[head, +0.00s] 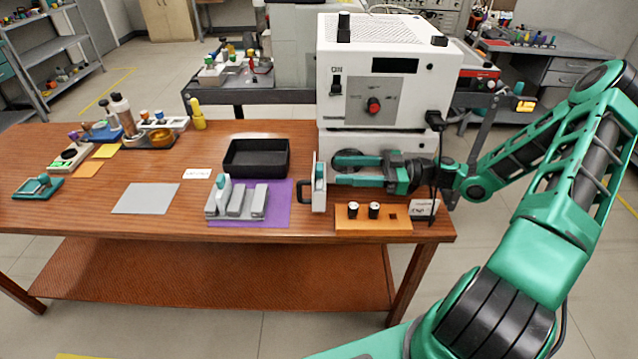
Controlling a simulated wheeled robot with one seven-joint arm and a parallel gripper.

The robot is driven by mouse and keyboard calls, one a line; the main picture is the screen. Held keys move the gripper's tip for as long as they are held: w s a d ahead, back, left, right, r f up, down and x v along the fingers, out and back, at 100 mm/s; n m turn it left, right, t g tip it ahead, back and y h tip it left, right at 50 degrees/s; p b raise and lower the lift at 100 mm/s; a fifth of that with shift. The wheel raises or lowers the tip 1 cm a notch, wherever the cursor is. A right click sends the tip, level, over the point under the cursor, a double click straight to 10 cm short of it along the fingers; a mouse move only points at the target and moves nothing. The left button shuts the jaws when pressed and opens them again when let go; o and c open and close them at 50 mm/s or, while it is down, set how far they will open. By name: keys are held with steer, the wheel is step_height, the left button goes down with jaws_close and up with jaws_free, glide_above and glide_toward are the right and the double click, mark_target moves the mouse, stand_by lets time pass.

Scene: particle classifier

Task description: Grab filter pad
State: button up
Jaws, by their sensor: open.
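My gripper (334,170) is open, its fingers pointing left in front of the white classifier machine (370,100). Its fingertips are just right of an upright pale plate (319,195) with a black handle on its left side and a small teal part near its top. I cannot tell whether the fingers touch the plate. No thing shows clearly between the fingers. The filter pad cannot be identified for sure. A flat grey sheet (146,198) lies on the table at the left, well away from my gripper. The fingers partly cover a round dark opening (348,158) in the machine.
Grey blocks (244,202) stand on a purple mat (279,205). Behind them is a black tray (256,158). An orange block (372,221) with two dark-and-white knobs sits below my gripper, near the table's front edge. Bottles and small tools crowd the table's left end.

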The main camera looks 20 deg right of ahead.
mark_target(320, 181)
steer(key=x, duration=0.4)
steer(key=shift+s+a+f, duration=0.1)
steer(key=shift+a+f, duration=0.05)
steer(key=shift+a, duration=0.05)
steer(key=c, duration=1.1)
